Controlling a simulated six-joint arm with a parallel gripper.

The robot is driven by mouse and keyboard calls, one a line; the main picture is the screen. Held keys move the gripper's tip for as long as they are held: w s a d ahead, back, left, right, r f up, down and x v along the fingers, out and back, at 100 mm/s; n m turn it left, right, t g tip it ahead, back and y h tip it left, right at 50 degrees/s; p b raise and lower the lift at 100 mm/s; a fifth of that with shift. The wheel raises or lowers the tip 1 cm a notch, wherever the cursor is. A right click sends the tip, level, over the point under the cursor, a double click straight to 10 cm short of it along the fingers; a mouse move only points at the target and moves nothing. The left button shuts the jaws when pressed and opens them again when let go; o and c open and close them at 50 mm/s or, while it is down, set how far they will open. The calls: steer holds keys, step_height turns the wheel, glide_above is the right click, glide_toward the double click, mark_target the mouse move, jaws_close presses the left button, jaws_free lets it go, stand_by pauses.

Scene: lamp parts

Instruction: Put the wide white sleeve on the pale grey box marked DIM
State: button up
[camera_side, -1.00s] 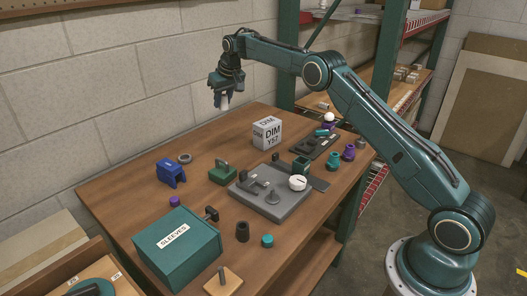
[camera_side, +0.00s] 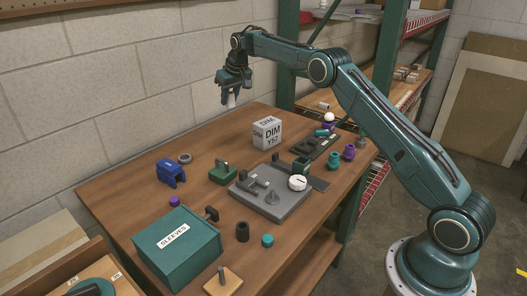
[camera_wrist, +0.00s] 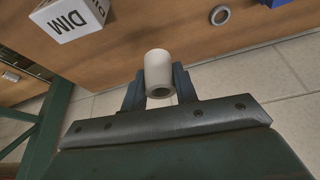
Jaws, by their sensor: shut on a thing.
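The wide white sleeve (camera_wrist: 158,72) is a short hollow cylinder between the two fingers of my gripper (camera_wrist: 160,88) in the wrist view. In the side view my gripper (camera_side: 232,94) is shut on the sleeve (camera_side: 231,101), which hangs upright in the air above the back edge of the table. The pale grey box marked DIM (camera_side: 267,132) stands on the table below and to the right of my gripper. In the wrist view the box (camera_wrist: 72,20) is at the upper left, apart from the sleeve. Nothing rests on the box top in the side view.
A grey fixture plate (camera_side: 290,207) with a white round part lies in front of the box. A green block (camera_side: 223,173), a blue bracket (camera_side: 171,173) and a grey ring (camera_side: 184,158) are to the left. The teal SLEEVES box (camera_side: 178,246) is at front left. A wall runs behind.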

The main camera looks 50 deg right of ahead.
glide_above(259, 123)
steer(key=s, duration=0.2)
steer(key=f, duration=0.1)
steer(key=shift+w+a+f, duration=0.1)
steer(key=shift+f, duration=4.15)
steer(key=o, duration=1)
steer(key=shift+f, duration=0.15)
steer(key=shift+c, duration=0.2)
steer(key=v, duration=1.2)
steer(key=shift+a, duration=0.1)
